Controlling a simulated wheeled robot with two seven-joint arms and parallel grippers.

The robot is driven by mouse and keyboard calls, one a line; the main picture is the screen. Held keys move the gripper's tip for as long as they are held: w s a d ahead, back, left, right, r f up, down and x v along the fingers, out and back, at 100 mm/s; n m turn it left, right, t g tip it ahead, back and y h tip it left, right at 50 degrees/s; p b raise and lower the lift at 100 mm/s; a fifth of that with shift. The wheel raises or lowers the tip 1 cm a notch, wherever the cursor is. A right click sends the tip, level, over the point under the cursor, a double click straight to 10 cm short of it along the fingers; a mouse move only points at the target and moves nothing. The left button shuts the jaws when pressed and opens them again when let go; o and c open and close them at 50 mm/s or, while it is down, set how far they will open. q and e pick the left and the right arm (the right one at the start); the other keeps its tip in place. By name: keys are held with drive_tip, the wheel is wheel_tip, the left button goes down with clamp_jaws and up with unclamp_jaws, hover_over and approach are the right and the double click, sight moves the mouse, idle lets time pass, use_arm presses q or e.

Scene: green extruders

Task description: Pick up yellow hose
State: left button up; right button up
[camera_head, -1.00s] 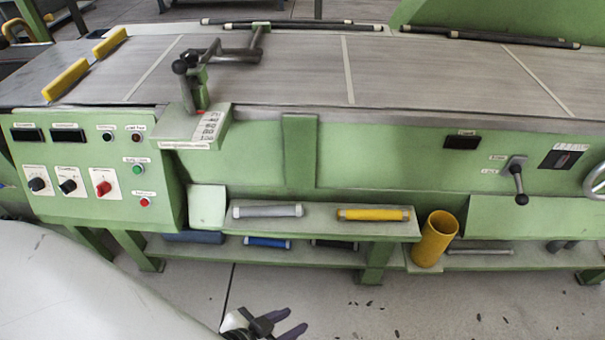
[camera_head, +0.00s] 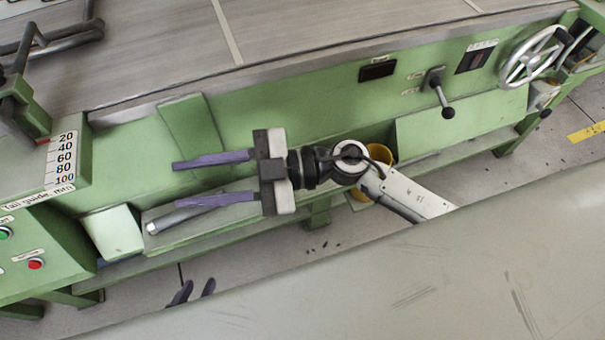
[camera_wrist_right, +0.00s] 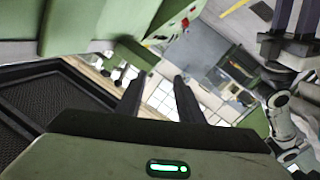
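The yellow hose is not visible in the head view now; the part of the shelf (camera_head: 240,212) right of the grey hose (camera_head: 185,215) is largely covered by my right gripper and arm. My right gripper (camera_head: 176,186) is open, its two purple fingers pointing left and spread apart in front of the green machine. Nothing shows between them. In the right wrist view its dark fingers (camera_wrist_right: 158,97) are also apart and empty. My left gripper (camera_head: 197,286) shows only its fingertips at the bottom of the head view, apart and empty, below the shelf.
A yellow upright cylinder (camera_head: 381,153) stands partly hidden behind my right arm. A lever (camera_head: 439,92) and a handwheel (camera_head: 533,55) stick out from the machine front at right. A pale box-like block (camera_head: 112,232) is left of the grey hose. Floor shows below the shelf.

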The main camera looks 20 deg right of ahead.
wheel_tip(320, 180, down, 5)
drive_tip(key=d+n+g+h, duration=0.1)
drive_tip(key=n+g+h, duration=0.1)
drive_tip(key=g+h, duration=0.15)
drive_tip(key=w+d+f+m+h, duration=0.1)
drive_tip(key=w+d+f+h, duration=0.2)
drive_tip(key=d, duration=0.4)
drive_tip(key=w+d+f+m+t+h+b, duration=0.1)
drive_tip(key=w+d+f+h, duration=0.2)
drive_tip(key=d+f+h, duration=0.2)
drive_tip(key=w+d+f+m+h, duration=0.1)
drive_tip(key=w+d+f+h, duration=0.2)
drive_tip(key=d, duration=0.5)
drive_tip(key=shift+w+d+f+t+h, duration=0.1)
drive_tip(key=shift+d+f+t+h, duration=0.15)
drive_tip(key=shift+h, duration=0.25)
drive_tip(key=shift+d+f+t+h, duration=0.1)
drive_tip(key=shift+f+h, duration=0.2)
drive_tip(key=shift+h, duration=0.15)
drive_tip(key=f, duration=0.3)
drive_tip(key=f+b, duration=0.1)
drive_tip(key=f, duration=0.1)
drive_tip(key=shift+w+a+f, duration=0.25)
drive_tip(key=shift+f, duration=0.1)
drive_tip(key=c, duration=0.8)
